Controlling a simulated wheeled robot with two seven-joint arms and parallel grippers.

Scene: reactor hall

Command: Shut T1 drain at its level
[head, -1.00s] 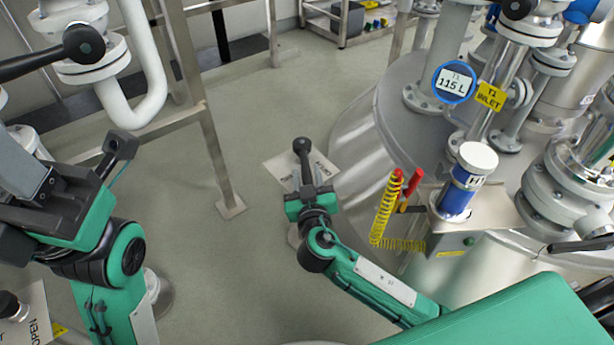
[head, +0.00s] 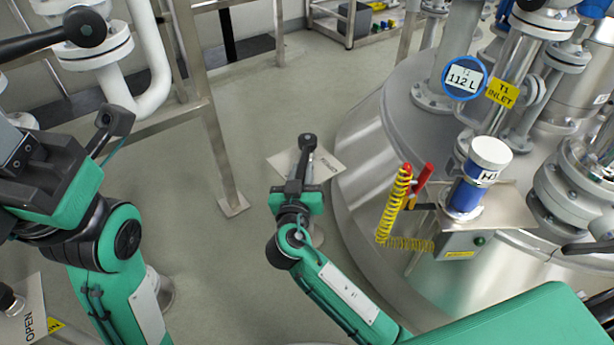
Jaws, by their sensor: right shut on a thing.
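The tank T1 (head: 390,165) is the large steel vessel at right. Its round blue-rimmed level display (head: 465,78) reads 112 L. At its left foot, a black lever with a round knob (head: 307,142) stands over a pale lettered plate (head: 328,165); the lettering is too small to read surely. My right gripper (head: 294,188) is shut on this lever, below its knob, and hides its lower part. The lever points away from me, leaning slightly right. My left gripper (head: 40,165) is at the left edge, partly cut off; its fingertips do not show clearly.
A yellow T1 INLET tag (head: 502,92) hangs beside the display. A box with a blue-and-white cylinder (head: 468,185) and yellow coiled cord (head: 393,205) stands right of my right arm. A steel frame leg (head: 222,165) and white piping (head: 150,75) stand left. Floor between is clear.

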